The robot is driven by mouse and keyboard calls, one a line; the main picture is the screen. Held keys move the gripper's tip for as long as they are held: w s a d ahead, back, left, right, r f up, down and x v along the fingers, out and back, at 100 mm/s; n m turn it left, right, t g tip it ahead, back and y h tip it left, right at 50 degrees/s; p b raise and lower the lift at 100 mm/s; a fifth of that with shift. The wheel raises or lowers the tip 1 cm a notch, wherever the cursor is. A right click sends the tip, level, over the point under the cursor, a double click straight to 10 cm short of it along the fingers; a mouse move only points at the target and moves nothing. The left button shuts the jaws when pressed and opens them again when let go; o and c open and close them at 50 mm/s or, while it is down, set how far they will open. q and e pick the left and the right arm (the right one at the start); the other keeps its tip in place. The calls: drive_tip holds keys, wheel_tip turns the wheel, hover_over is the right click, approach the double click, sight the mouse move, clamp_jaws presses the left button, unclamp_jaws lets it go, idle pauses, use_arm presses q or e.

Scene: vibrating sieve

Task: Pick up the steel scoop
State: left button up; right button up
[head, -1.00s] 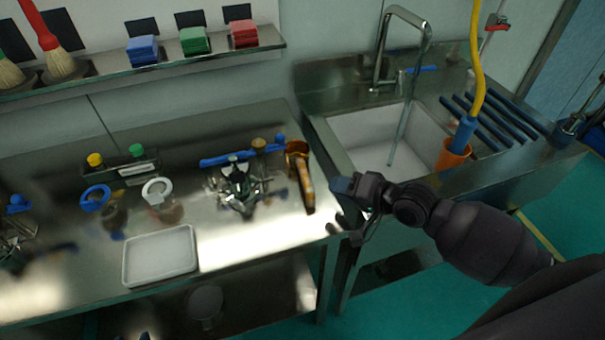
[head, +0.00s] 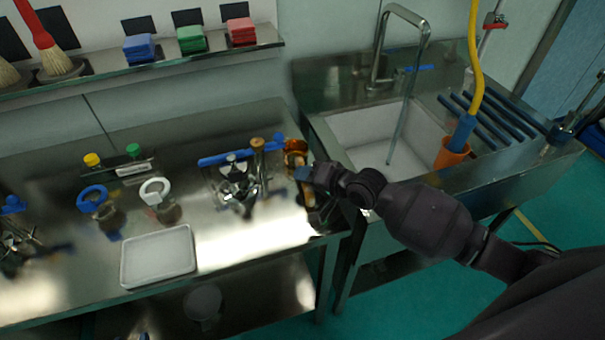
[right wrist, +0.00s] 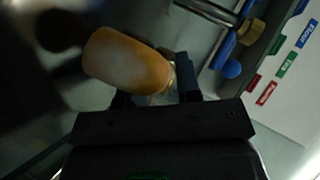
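The scoop (head: 296,146) lies at the right end of the steel table, with a shiny copper-brown bowl at the back and a handle towards the front edge. My right gripper (head: 304,178) is over the handle and hides part of it. In the right wrist view the rounded orange-brown handle (right wrist: 130,60) lies across the space at the fingers (right wrist: 156,90). The fingers stand apart; I see no clear grip on the handle. My left gripper is not in view.
The sink (head: 375,140) is to the right.

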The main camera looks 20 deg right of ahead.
clamp_jaws()
drive_tip(key=shift+r, duration=0.1)
